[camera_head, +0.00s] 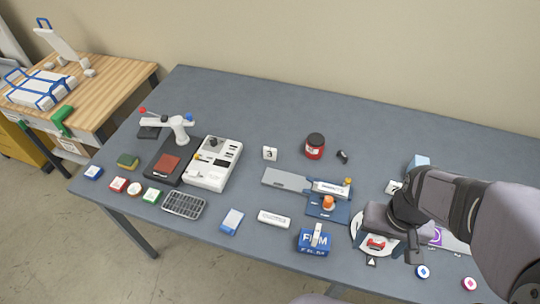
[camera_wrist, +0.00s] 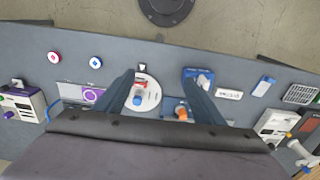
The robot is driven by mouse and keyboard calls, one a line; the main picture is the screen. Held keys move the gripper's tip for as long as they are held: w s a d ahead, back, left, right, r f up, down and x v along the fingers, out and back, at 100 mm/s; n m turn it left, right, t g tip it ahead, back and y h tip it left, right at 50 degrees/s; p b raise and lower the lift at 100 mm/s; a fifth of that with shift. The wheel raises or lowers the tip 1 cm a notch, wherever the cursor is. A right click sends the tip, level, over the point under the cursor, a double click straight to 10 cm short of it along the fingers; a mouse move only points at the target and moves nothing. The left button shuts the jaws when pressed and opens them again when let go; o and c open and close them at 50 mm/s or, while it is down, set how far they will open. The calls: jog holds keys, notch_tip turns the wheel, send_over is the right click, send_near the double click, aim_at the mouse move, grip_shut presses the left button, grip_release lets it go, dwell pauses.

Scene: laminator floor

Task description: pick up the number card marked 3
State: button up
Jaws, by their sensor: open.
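The number card marked 3 (camera_head: 270,153) is a small white upright block with a dark 3, standing on the grey table towards the back middle. I cannot make it out in the wrist view. My gripper (camera_head: 396,247) is at the right of the head view, well to the right of the card and nearer the front. In the wrist view, my gripper (camera_wrist: 158,76) has its two dark fingers spread apart with nothing held between them. Below it is a round white device (camera_wrist: 150,101), apart from the card.
A red jar with dark lid (camera_head: 315,147) stands right of the card, with a small black item (camera_head: 342,156) beyond. A grey plate with blue base (camera_head: 284,179) lies in front. A white machine (camera_head: 213,164) is to the left. Table behind the card is clear.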

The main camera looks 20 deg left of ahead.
jog(key=w+a+f+t+b, duration=0.1)
jog(key=w+a+f+b, duration=0.15)
jog(key=w, duration=0.25)
jog(key=w+a+f+b, duration=0.1)
jog(key=w+a+b, duration=0.15)
jog(key=w, duration=0.35)
jog(key=t+y+b, duration=0.2)
jog(key=t+b, duration=0.3)
jog(key=b, duration=1.1)
send_near(270, 151)
jog(key=w+f, duration=0.1)
jog(key=w, duration=0.1)
jog(key=shift+s+f+p+x, duration=0.15)
jog(key=shift+p+x, duration=0.3)
jog(key=shift+x, duration=0.75)
jog(key=shift+s+f+p+x, duration=0.15)
jog(key=shift+p+x, duration=0.25)
jog(key=shift+x, duration=0.85)
jog(key=shift+s+r+p+x, duration=0.15)
jog(key=shift+p+x, duration=0.3)
jog(key=shift+x, duration=0.75)
jog(key=shift+f, duration=0.15)
jog(key=c, duration=1.2)
